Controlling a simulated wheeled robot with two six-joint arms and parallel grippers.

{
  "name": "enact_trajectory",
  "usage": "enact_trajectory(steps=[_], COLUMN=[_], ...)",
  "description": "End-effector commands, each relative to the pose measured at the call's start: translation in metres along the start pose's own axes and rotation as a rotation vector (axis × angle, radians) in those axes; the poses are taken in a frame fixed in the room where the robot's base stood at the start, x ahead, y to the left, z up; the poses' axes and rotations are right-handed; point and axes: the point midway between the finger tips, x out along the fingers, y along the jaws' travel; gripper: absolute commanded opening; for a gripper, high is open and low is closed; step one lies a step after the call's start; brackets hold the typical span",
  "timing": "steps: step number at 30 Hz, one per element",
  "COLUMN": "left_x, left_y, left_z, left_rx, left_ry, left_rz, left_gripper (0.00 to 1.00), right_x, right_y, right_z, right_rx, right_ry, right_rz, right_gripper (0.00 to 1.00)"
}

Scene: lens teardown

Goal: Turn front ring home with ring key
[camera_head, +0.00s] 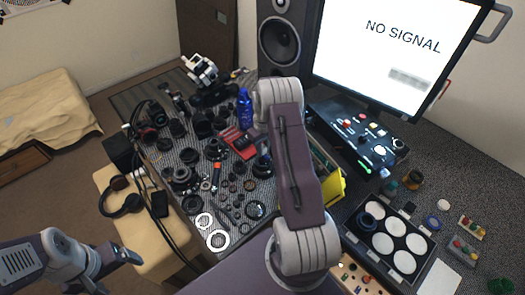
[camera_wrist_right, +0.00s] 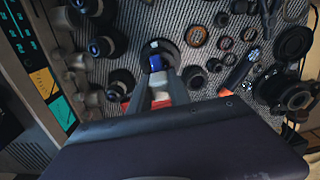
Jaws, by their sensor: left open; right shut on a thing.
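My right gripper (camera_wrist_right: 160,88) is shut on a slim tool, likely the ring key (camera_wrist_right: 159,98), with white and red parts between the fingers. A small blue piece (camera_wrist_right: 154,62) shows just beyond the fingertips, over a dark round lens part (camera_wrist_right: 143,49) in the right wrist view. I cannot tell whether the tool touches that part, and the front ring is not clearly distinguishable. In the head view my right arm hides most of this spot. My left gripper (camera_head: 130,257) is open and empty at the lower left, away from the lens parts.
A dark textured bench mat carries several black lens parts, rings and a blue bottle (camera_head: 245,108). A yellow bin (camera_head: 332,187), a control panel (camera_head: 358,135) and a tray of white discs (camera_head: 357,232) stand right of my arm.

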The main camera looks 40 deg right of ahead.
Motion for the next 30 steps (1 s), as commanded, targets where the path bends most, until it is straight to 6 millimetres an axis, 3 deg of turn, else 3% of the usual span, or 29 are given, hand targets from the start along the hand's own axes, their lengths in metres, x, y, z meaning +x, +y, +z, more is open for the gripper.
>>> enact_trajectory(steps=[10, 12, 30], left_x=[0.026, 0.021, 0.021], left_y=[-0.001, 0.000, 0.000], left_z=[0.003, 0.002, 0.002], left_rx=[0.000, 0.000, 0.000], left_ry=[0.000, 0.000, 0.000], left_rz=[0.000, 0.000, 0.000], left_gripper=[0.84, 0.84, 0.84], right_x=[0.033, 0.026, 0.030], right_y=[0.000, 0.000, 0.000], right_z=[0.000, 0.000, 0.000], right_rx=[0.001, 0.001, 0.001], right_ry=[0.000, 0.001, 0.000], right_rz=[0.000, 0.001, 0.000], right_gripper=[0.00, 0.00, 0.00])
